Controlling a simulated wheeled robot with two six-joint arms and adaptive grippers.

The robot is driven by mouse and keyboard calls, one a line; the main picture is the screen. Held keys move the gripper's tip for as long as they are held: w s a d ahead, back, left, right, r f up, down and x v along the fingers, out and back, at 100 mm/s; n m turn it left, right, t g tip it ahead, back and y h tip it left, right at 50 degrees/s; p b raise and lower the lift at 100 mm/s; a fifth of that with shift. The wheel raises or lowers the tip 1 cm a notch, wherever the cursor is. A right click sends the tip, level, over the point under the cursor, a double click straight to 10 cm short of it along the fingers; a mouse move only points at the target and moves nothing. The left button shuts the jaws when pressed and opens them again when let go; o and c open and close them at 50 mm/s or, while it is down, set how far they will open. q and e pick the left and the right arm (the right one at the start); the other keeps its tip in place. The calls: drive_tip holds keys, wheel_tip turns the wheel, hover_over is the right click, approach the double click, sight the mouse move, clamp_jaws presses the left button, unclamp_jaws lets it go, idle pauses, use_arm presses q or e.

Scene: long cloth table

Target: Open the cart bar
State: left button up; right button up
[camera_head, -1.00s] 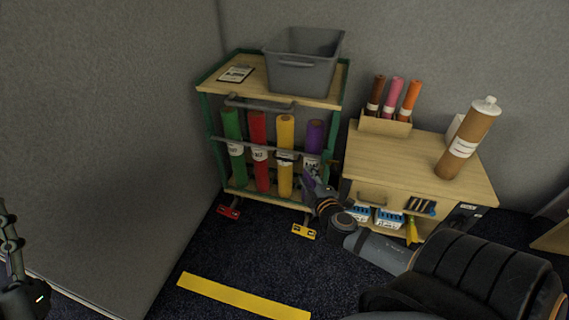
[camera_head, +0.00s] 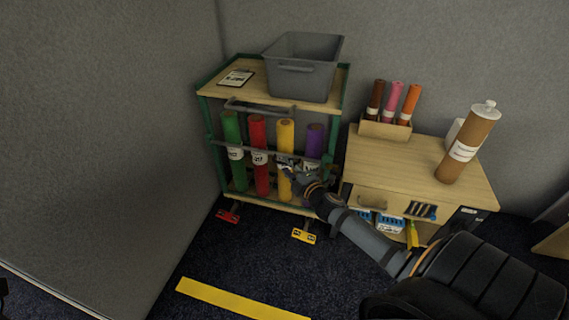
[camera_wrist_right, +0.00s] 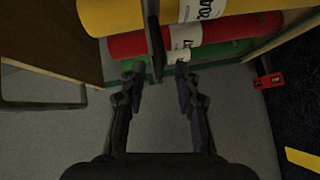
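The cart (camera_head: 247,92) stands against the back wall with a wooden top and green posts. A thin grey bar (camera_head: 240,147) runs across its front, before upright green, red, yellow and purple rolls. My right gripper (camera_head: 287,172) is at the bar's right part, in front of the yellow and purple rolls. In the right wrist view, the fingers of my right gripper (camera_wrist_right: 158,75) are apart, and the dark bar (camera_wrist_right: 153,35) shows between their tips. I cannot tell whether they touch it. Only a dark sliver of my left arm shows at the head view's left edge.
A grey bin (camera_head: 303,68) and a clipboard (camera_head: 236,77) rest on the cart top. A grey handle (camera_head: 260,106) sits above the bar. A wooden cabinet (camera_head: 400,165) stands close on the right. Yellow tape (camera_head: 240,299) marks the open floor in front.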

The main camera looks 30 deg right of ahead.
drive_tip(key=shift+w+f, duration=0.2)
drive_tip(key=shift+w, duration=1.25)
clamp_jaws()
